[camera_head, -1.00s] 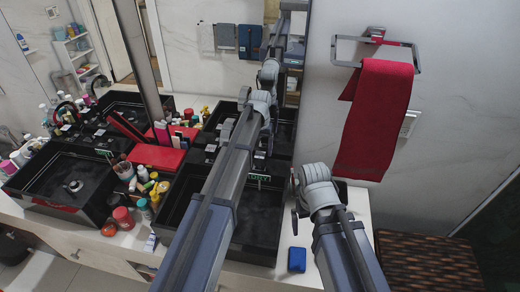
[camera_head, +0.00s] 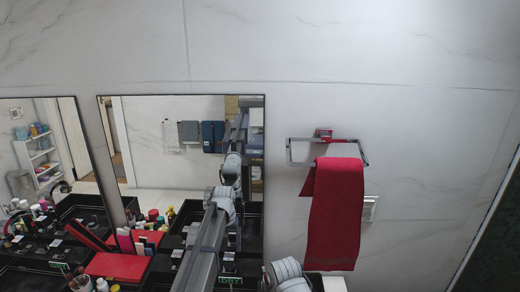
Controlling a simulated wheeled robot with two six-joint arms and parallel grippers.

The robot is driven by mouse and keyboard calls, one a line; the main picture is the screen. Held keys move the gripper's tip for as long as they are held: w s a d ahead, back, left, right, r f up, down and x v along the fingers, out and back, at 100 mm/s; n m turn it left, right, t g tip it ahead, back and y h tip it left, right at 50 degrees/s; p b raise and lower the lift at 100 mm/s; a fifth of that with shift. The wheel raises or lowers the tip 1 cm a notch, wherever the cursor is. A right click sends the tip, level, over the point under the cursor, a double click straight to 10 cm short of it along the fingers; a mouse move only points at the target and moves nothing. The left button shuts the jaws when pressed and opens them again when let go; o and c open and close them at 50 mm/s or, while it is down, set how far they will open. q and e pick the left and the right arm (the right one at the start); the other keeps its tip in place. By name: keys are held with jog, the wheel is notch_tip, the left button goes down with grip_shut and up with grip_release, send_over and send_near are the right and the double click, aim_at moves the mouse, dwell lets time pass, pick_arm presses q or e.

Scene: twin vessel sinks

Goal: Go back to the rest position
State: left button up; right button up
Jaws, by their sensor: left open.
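My right arm shows only as a grey wrist joint (camera_head: 288,274) at the bottom edge, right of the left arm. The right gripper's jaws are too cut off to read.
A red towel (camera_head: 335,215) hangs from a metal wall ring (camera_head: 328,152) to the right. The large mirror (camera_head: 180,96) reflects my arm. Bottles and a red box (camera_head: 118,266) crowd the counter at lower left. The upper wall is clear.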

aim_at(229, 256)
pick_arm(q)
notch_tip(229, 256, down, 7)
jog(key=b, duration=0.6)
jog(key=shift+r, duration=0.15)
